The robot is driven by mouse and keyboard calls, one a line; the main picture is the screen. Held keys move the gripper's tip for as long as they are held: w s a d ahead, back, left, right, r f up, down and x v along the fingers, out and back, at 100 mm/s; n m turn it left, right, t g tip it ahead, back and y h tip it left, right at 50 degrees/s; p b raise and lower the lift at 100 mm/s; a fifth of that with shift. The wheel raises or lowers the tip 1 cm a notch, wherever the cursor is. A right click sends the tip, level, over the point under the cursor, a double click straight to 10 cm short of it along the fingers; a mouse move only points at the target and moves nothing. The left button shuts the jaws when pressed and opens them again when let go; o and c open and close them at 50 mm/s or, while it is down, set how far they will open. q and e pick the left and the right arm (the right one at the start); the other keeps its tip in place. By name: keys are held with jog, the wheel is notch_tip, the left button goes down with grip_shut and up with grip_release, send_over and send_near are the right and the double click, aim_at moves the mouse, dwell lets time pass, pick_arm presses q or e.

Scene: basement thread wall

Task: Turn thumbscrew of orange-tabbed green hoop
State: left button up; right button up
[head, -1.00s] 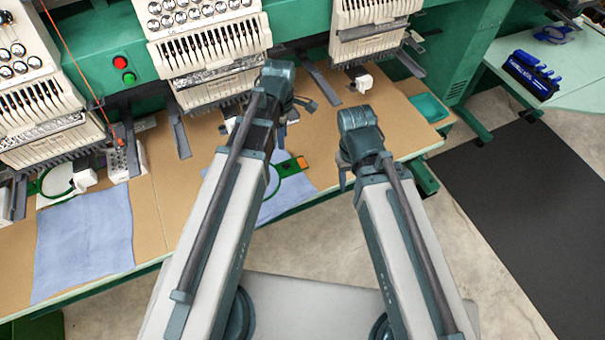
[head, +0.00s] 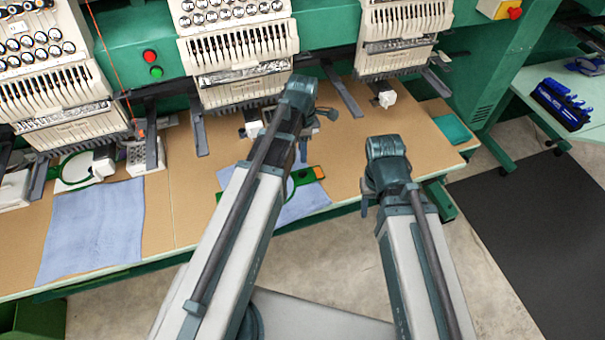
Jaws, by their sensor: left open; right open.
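The green hoop with the orange tab (head: 318,171) lies on blue cloth (head: 306,202) at the table's front edge, beneath the middle sewing head. My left arm crosses in front and hides much of the hoop; its thumbscrew cannot be made out. My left gripper (head: 324,115) is beyond the hoop, above the tabletop, open and small in the picture. My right gripper (head: 366,192) is right of the hoop near the table's front edge, open, its fingers partly hidden by its arm. Neither gripper visibly touches the hoop.
Another green hoop (head: 63,181) with blue cloth (head: 92,232) lies at left. Embroidery heads (head: 238,62) overhang the table's back, with dark arms (head: 198,130) jutting forward. Bare tan tabletop (head: 176,195) lies between the cloths. A side table (head: 530,90) with blue tools stands at right.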

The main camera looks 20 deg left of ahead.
aim_at(303, 172)
pick_arm(q)
notch_tip(303, 172, down, 10)
jog(key=b, duration=0.9)
jog(key=shift+f, duration=0.15)
jog(key=shift+c, duration=0.3)
grip_shut()
